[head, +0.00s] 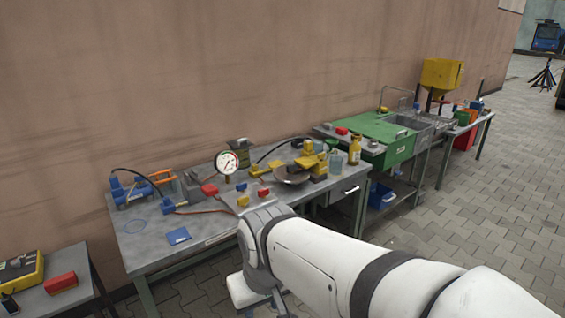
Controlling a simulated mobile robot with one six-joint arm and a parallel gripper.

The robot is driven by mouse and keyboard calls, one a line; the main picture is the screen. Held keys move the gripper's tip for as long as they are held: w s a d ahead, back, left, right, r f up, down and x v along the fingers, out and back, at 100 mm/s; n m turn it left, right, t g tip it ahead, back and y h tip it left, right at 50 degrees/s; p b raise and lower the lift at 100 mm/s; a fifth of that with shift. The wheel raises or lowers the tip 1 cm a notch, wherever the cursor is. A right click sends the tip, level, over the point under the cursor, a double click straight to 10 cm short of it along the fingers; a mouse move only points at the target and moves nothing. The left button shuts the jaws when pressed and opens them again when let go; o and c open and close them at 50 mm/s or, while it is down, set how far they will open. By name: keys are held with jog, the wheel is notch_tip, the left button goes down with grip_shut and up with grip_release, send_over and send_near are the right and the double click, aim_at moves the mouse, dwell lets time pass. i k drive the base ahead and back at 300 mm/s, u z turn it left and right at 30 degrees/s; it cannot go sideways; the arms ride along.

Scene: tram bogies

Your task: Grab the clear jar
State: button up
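A pale, see-through container (336,163), which looks like the clear jar, stands near the right end of the grey workbench (205,236). It is close to the left of a yellow bottle (354,151) and in front of yellow equipment. My white arm reaches in from the lower right. My gripper (280,303) is at the bottom edge of the head view, in front of the bench and well apart from the jar. Only a small dark part of it shows beneath the wrist, so its fingers cannot be made out.
A round gauge (227,162), a shallow metal pan (292,175) and a blue pump (131,192) stand on the bench. A blue pad (178,236) lies near its front edge. A green sink unit (385,139) stands behind to the right. Paved floor at right is open.

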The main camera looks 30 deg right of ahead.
aim_at(335, 165)
jog(key=z, duration=1.05)
jog(key=k, duration=0.55)
jog(key=z, duration=0.15)
jog(key=i, duration=1.6)
jog(key=z, duration=0.3)
jog(key=i, duration=1.5)
jog(key=u, duration=0.1)
